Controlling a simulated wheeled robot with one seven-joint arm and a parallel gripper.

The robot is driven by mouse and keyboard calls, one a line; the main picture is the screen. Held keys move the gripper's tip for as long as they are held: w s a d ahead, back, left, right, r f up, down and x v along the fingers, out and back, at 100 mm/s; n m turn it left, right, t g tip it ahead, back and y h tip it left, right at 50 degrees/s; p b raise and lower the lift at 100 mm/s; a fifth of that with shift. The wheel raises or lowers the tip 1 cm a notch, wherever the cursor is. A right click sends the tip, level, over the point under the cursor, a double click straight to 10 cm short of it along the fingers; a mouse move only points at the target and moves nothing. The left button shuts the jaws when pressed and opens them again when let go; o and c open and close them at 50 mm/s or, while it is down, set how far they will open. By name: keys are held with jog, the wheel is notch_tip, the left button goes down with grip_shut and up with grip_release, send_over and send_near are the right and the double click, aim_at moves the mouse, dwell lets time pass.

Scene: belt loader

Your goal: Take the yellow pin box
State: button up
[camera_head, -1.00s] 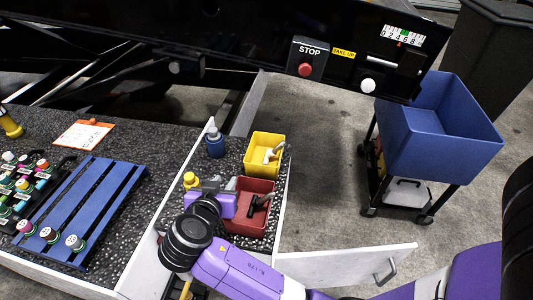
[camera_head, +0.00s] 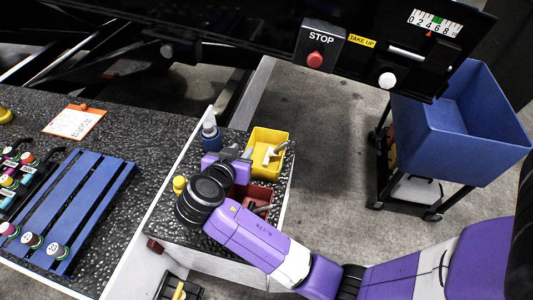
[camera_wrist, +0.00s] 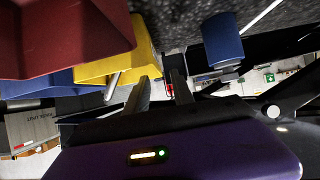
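The yellow pin box (camera_head: 281,136) stands on the speckled worktop near its right end, with a whitish tool or pin sticking out of it. In the wrist view the yellow box (camera_wrist: 104,71) is just left of my fingers. My gripper (camera_head: 240,153) is beside the box's left side in the head view. Its two fingers are apart (camera_wrist: 160,78) with nothing seen between them. I cannot tell whether a finger touches the box.
A red box (camera_head: 258,192) is next to the yellow one, partly hidden by my arm. A blue bottle (camera_head: 210,133) stands to the left. A blue slatted rack (camera_head: 82,205) lies farther left. The blue cart bin (camera_head: 450,140) is at right, with open floor between.

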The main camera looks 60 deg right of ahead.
aim_at(248, 145)
jog(key=p+x, duration=0.1)
jog(key=x, duration=0.5)
jog(key=shift+s, duration=0.15)
grip_shut()
dwell(1.3)
